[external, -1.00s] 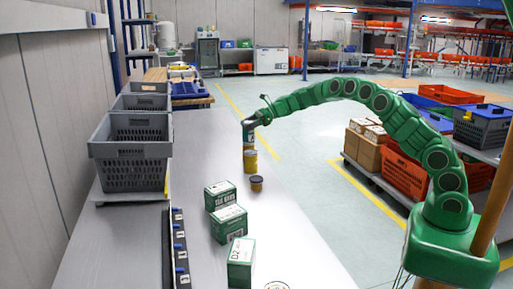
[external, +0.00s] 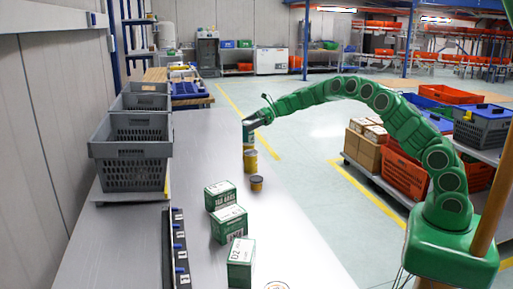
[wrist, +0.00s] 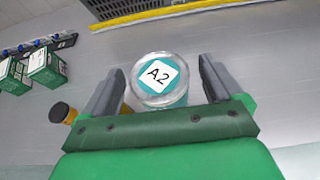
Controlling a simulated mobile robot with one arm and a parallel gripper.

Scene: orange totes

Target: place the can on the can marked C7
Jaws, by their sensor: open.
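A can marked A2 (wrist: 160,78), with a pale metal rim and a white and teal top, sits between my gripper's fingers in the wrist view. My gripper (wrist: 161,68) is open, with a finger on each side of the can. In the external view my gripper (external: 248,123) is at the top of this can (external: 248,135). Yellow (external: 249,147) shows directly below it; I cannot tell whether that is a separate can under it. A yellow can (external: 250,162) stands just in front. No C7 mark is readable.
A short dark-topped yellow can (external: 256,183) stands nearer on the grey table (external: 120,245). Green and white boxes (external: 229,224) stand in front, beside a dark strip with blue clips (external: 179,250). Grey crates (external: 130,150) line the left. The table's right edge is clear.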

